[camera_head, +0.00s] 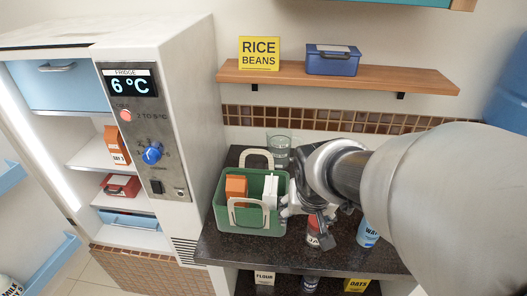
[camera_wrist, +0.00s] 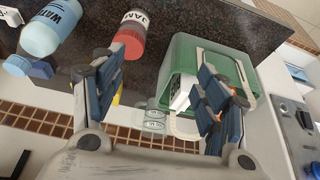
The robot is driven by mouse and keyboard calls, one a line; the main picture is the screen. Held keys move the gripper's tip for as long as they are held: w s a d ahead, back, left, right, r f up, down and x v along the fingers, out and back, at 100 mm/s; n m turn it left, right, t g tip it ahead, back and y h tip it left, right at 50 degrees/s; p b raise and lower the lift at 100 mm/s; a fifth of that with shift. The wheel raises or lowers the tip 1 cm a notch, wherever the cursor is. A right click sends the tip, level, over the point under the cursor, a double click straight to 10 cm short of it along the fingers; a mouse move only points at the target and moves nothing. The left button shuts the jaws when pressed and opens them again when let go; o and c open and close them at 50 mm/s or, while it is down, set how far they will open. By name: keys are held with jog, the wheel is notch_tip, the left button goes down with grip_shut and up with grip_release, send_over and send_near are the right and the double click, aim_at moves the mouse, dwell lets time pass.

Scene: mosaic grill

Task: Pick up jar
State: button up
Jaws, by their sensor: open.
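A jam jar (camera_head: 313,239) with a red body and a white label stands on the dark counter, right of the green caddy, partly covered by my gripper. In the wrist view the jam jar (camera_wrist: 131,42) shows at the top, just beyond the left finger's tip. My gripper (camera_head: 306,222) is open and empty, low over the counter. In the wrist view its fingers (camera_wrist: 158,65) are spread wide, the right one over the green caddy (camera_wrist: 180,55). A clear glass vessel (camera_head: 279,147) stands at the back by the wall and shows between the fingers (camera_wrist: 152,120).
The green caddy (camera_head: 222,214) holds an orange carton and a white carton. A blue water bottle (camera_head: 367,236) stands right of the jar. A wooden shelf (camera_head: 420,80) is above, and the fridge (camera_head: 190,120) stands left. Flour and oats sit below the counter.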

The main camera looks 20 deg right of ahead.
aim_at(316, 222)
jog(key=shift+o, duration=0.4)
jog(key=d, duration=0.1)
jog(key=d+f+m+p, duration=0.1)
jog(key=d, duration=0.1)
jog(key=w+d+m, duration=0.1)
jog(key=d, duration=0.1)
jog(key=shift+f+g+p, duration=0.2)
jog(key=shift+g+p, duration=0.1)
jog(key=shift+p, duration=0.05)
jog(key=b+x, duration=0.1)
jog(key=x, duration=0.2)
jog(key=b+x, duration=0.2)
jog(key=x, duration=0.2)
jog(key=b+x, duration=0.1)
jog(key=x, duration=0.3)
jog(key=shift+d+b, duration=0.35)
jog(key=shift+d, duration=0.05)
jog(key=shift+w+d+f, duration=0.2)
jog(key=shift+w+f, duration=0.05)
jog(key=shift+f, duration=0.3)
jog(key=b+x, duration=0.1)
jog(key=x, duration=0.2)
jog(key=b+x, duration=0.1)
jog(key=shift+s+d+f+b, duration=0.3)
jog(key=shift+d+f, duration=0.05)
jog(key=shift+w+d+f, duration=0.1)
jog(key=shift+w+f, duration=0.1)
jog(key=shift+f, duration=0.1)
jog(key=shift+r, duration=0.1)
jog(key=shift+c, duration=0.3)
